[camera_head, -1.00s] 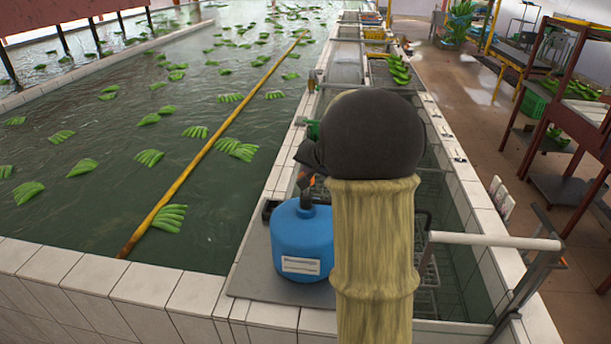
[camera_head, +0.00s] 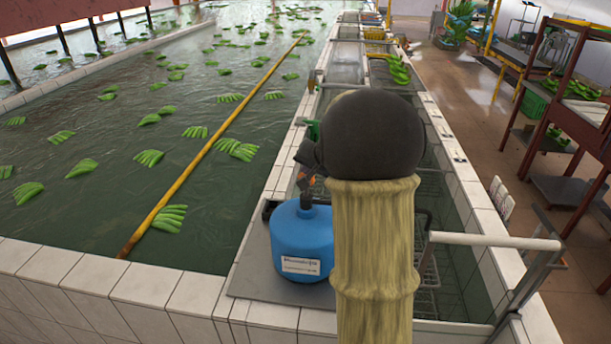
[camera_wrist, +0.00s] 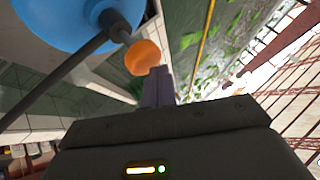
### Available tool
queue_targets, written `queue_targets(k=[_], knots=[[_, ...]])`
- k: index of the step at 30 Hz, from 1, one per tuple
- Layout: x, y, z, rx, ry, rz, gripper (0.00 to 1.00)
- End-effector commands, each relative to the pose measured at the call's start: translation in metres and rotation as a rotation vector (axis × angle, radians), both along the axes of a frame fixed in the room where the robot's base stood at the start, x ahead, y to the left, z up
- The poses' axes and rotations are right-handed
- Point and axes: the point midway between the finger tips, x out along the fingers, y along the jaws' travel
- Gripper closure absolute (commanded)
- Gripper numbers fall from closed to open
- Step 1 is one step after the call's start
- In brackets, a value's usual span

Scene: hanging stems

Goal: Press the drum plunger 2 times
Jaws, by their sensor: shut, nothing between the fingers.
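The blue drum (camera_head: 302,238) stands on a grey plate at the pool corner, with a white label on its front. It fills the upper left of the wrist view (camera_wrist: 60,18). Its plunger has a dark rod and an orange knob (camera_wrist: 143,57), partly hidden behind my arm in the head view. My gripper (camera_wrist: 160,73) is shut and empty, with its fingertips right beside the knob in the wrist view. I cannot tell if they touch it. In the head view my dark gripper shows just above the drum.
A wide pool (camera_head: 110,200) with floating green banana bunches lies to the left, crossed by a yellow pole (camera_head: 215,140). A tiled trough with a pale rail (camera_head: 490,240) is on the right. Brown shelves (camera_head: 560,120) stand farther right.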

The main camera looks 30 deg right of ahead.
Motion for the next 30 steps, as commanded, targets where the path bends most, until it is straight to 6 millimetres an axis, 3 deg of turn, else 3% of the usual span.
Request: queue_targets(k=[30], knots=[[0.0,0.0,-0.01,0.0,0.002,0.001,1.0]])
